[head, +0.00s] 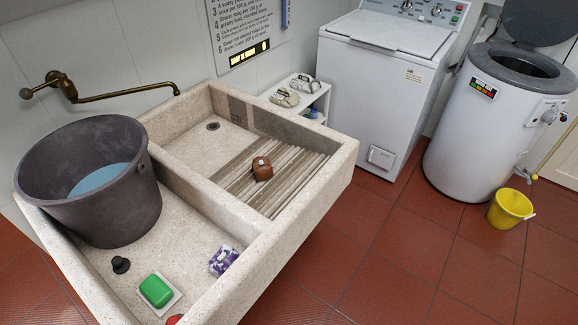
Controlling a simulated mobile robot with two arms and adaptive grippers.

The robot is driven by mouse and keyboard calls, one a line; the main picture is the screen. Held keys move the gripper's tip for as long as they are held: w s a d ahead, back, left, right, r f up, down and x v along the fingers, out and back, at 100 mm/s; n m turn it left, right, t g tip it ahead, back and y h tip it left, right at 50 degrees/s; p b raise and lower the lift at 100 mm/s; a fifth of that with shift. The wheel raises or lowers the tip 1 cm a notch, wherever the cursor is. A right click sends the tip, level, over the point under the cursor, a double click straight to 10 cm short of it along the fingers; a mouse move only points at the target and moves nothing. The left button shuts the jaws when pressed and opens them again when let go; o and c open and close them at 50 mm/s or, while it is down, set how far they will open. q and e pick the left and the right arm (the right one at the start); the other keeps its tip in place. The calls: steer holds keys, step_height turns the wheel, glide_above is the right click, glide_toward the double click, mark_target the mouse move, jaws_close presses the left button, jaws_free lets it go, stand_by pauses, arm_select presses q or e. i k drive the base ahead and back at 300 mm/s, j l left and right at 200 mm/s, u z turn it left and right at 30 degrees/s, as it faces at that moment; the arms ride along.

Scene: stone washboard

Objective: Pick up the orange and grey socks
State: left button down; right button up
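A small brown-orange bundle (262,169) with a pale patch on top lies on the ribbed washboard (290,170) of the stone sink. It may be an orange sock, but it is too small to be sure. Two greyish-beige items with dark bands, one nearer (285,98) and one farther (304,84), lie on top of a white shelf (318,103) behind the sink. I cannot tell whether they are grey socks. A purple and white patterned bundle (223,260) lies in the sink's front basin. Neither of my grippers is in view.
The stone sink (345,152) also holds a dark bucket of water (125,215), a green soap block (155,290) and a black plug (120,265). A brass tap (120,94) overhangs it. A white washing machine (375,95), white drum (480,135) and yellow bucket (508,210) stand right.

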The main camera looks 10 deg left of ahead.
mark_target(263, 171)
steer(key=i+l+z, duration=0.4)
steer(key=i+l, duration=0.25)
steer(key=i+l+z, duration=0.4)
steer(key=i, duration=0.35)
steer(key=l, duration=0.1)
